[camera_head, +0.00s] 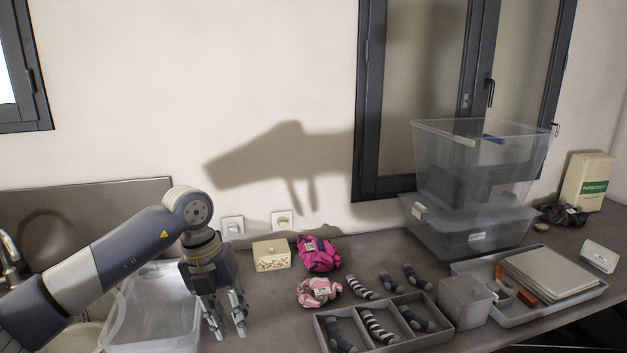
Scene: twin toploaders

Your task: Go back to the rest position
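My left arm comes in from the left. My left gripper (227,327) points down over the counter, between a clear plastic tub and a divided grey tray. Its fingers are apart and nothing shows between them. My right gripper is not in this view; a gripper-like shadow falls on the wall.
The clear tub (152,312) stands left of the gripper. The grey tray (327,323) holds socks in compartments. Pink bundles (318,254) and loose socks (361,288) lie behind it. Stacked clear bins (478,180) and a tray with folders (553,271) stand right.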

